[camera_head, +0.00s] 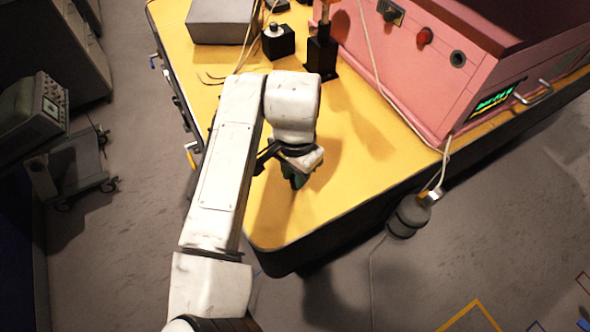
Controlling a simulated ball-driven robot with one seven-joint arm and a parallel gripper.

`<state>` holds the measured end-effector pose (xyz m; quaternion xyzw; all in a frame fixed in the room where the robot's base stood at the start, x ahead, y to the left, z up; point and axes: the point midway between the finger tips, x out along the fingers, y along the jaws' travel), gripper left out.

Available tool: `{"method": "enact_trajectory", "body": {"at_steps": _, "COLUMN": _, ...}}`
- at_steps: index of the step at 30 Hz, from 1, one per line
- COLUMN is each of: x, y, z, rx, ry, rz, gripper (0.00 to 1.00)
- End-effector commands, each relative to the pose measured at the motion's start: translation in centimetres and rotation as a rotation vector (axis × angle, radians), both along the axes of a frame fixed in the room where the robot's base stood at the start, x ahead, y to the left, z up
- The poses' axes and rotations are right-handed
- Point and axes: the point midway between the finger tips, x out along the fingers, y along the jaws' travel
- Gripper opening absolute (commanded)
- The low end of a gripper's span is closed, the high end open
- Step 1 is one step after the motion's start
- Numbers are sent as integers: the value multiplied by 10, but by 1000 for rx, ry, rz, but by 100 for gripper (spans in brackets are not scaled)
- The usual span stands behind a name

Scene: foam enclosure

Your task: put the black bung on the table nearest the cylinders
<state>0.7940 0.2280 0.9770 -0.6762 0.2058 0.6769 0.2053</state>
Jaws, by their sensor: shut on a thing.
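My gripper (297,178) points down over the front part of a yellow-topped table (285,225). It is shut on a small dark thing that my wrist and fingers mostly hide. This is probably the black bung, but its shape cannot be made out. A shadow lies on the table top below and around my gripper; whether the held thing touches the top I cannot tell. I see no clear cylinders in this view.
A pink cabinet (455,70) with a green display fills the table's right side. A grey box (220,18) and black blocks (278,42) stand at the back. A dark grey round object (408,216) hangs by the right edge. A trolley (75,165) stands left. The front corner is clear.

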Motion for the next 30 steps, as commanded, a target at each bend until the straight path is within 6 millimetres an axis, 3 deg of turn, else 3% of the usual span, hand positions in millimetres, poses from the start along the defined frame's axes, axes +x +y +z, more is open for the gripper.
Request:
{"method": "enact_trajectory", "body": {"at_steps": 5, "x": 0, "y": 0, "z": -4, "rx": 0, "ry": 0, "rz": 0, "gripper": 0}}
{"method": "enact_trajectory", "body": {"at_steps": 6, "x": 0, "y": 0, "z": -3, "rx": 1, "ry": -1, "rz": 0, "gripper": 28}}
{"method": "enact_trajectory", "body": {"at_steps": 15, "x": 0, "y": 0, "z": -3, "rx": 1, "ry": -1, "rz": 0, "gripper": 55}}
{"method": "enact_trajectory", "body": {"at_steps": 23, "x": 0, "y": 0, "z": -2, "rx": 1, "ry": -1, "rz": 0, "gripper": 55}}
{"method": "enact_trajectory", "body": {"at_steps": 30, "x": 1, "y": 1, "z": 28, "rx": 3, "ry": -3, "rz": 0, "gripper": 55}}
